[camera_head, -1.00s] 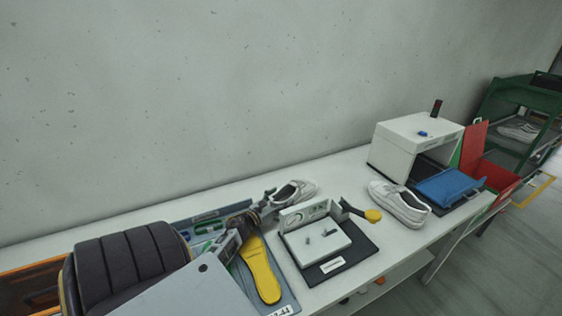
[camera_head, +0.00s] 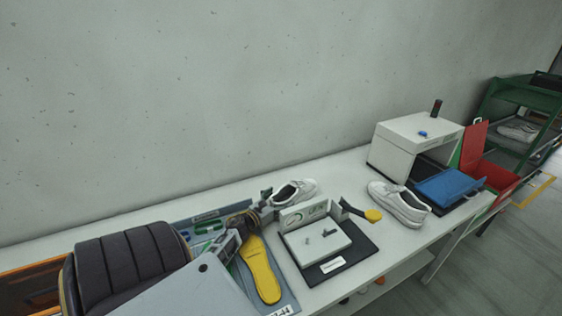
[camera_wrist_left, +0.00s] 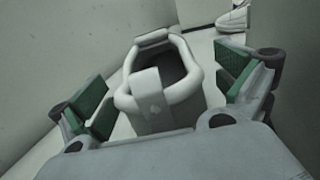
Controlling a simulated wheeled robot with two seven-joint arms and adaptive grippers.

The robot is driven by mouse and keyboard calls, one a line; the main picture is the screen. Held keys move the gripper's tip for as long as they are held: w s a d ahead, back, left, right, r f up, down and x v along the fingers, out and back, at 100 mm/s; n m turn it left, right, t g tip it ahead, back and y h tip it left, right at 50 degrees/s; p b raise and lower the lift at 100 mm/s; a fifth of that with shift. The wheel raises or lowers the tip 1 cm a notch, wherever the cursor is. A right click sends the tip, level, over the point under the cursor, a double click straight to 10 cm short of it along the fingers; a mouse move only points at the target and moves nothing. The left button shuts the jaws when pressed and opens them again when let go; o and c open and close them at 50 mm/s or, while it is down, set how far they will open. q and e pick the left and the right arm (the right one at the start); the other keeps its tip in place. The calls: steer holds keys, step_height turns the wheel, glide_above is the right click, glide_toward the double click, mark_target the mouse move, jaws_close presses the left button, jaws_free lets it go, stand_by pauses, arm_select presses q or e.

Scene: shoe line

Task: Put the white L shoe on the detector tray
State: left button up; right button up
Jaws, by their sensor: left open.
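One white shoe (camera_head: 296,191) stands on the table behind the test fixture, towards the wall. My left gripper (camera_head: 268,198) is at its left end. In the left wrist view my left gripper (camera_wrist_left: 165,92) is open, with green-padded fingers on either side of this shoe (camera_wrist_left: 154,113) and gaps between. A second white shoe (camera_head: 398,204) stands further right on the table. I cannot read an L mark on either shoe. A blue tray (camera_head: 449,186) lies in front of the white detector box (camera_head: 417,138). My right gripper is not in view.
The test fixture (camera_head: 318,242) on its black base stands in front of the near shoe. A yellow insole (camera_head: 260,272) lies on a blue-grey mat, and a yellow-ended tool (camera_head: 372,215) lies by the fixture. A red bin (camera_head: 492,180) stands at the far right.

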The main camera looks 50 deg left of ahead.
arm_select(q)
steer(key=s+b, duration=0.1)
steer(key=s, duration=0.6)
steer(key=s+b, duration=0.1)
steer(key=s, duration=0.2)
steer(key=shift+s+d+f+b, duration=0.15)
steer(key=shift+s+d+b, duration=0.05)
steer(key=shift+d+b, duration=0.15)
steer(key=shift+s, duration=0.75)
steer(key=shift+r, duration=0.2)
